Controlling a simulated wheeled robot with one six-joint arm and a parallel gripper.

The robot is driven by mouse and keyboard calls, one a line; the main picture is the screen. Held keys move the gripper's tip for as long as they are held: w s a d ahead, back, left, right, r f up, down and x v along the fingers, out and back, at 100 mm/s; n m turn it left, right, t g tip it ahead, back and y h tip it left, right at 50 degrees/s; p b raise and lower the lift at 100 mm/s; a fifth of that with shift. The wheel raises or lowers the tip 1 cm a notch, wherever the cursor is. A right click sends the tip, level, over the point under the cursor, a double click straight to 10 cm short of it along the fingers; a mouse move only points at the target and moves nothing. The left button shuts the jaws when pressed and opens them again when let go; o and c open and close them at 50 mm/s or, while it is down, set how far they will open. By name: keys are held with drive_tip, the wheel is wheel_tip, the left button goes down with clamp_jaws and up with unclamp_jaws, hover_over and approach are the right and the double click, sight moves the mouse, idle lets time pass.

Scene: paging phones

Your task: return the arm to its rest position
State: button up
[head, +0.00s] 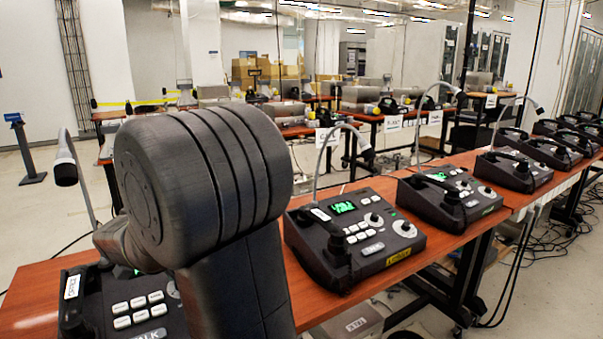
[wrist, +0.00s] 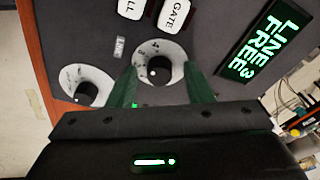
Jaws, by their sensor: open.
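My gripper (wrist: 161,69) is open in the wrist view, its two green fingers apart on either side of a round knob (wrist: 158,66) with a pale dial. I cannot tell whether the fingertips touch it. The knob is on a dark paging phone panel (wrist: 215,35) with a lit green display (wrist: 263,41) reading "LINE 3 FREE". In the head view my arm (head: 200,180) rises large in front and hides my gripper. It also covers much of the nearest left phone (head: 110,325).
A second knob (wrist: 86,85) sits beside the first. In the head view, more phones with gooseneck microphones (head: 350,230) (head: 450,198) stand along the wooden table (head: 420,255) to the right. Other tables (head: 375,118) stand behind. Floor (head: 60,215) shows between the tables at left.

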drive_tip(key=shift+r, duration=0.1)
drive_tip(key=p+v, duration=0.3)
drive_tip(key=v, duration=1.1)
drive_tip(key=b+x, duration=0.3)
drive_tip(key=x, duration=1.1)
drive_tip(key=shift+s, duration=0.1)
drive_tip(key=n+p, duration=0.1)
drive_tip(key=n, duration=0.3)
drive_tip(key=shift+p, duration=0.3)
drive_tip(key=n+y+p, duration=0.1)
drive_tip(key=n+p, duration=0.1)
drive_tip(key=n, duration=0.2)
drive_tip(key=shift+d+r+p, duration=0.1)
drive_tip(key=shift+p, duration=0.2)
drive_tip(key=n+p, duration=0.4)
drive_tip(key=shift+r, duration=0.1)
drive_tip(key=n+y+p, duration=0.1)
drive_tip(key=n+p, duration=0.3)
drive_tip(key=p, duration=0.1)
drive_tip(key=shift+d+p, duration=0.1)
drive_tip(key=shift+p, duration=0.2)
drive_tip(key=shift+s+d+r, duration=0.1)
drive_tip(key=shift+s+r, duration=0.1)
drive_tip(key=shift+r, duration=0.25)
drive_tip(key=shift+d+r, duration=0.1)
drive_tip(key=shift+r, duration=0.05)
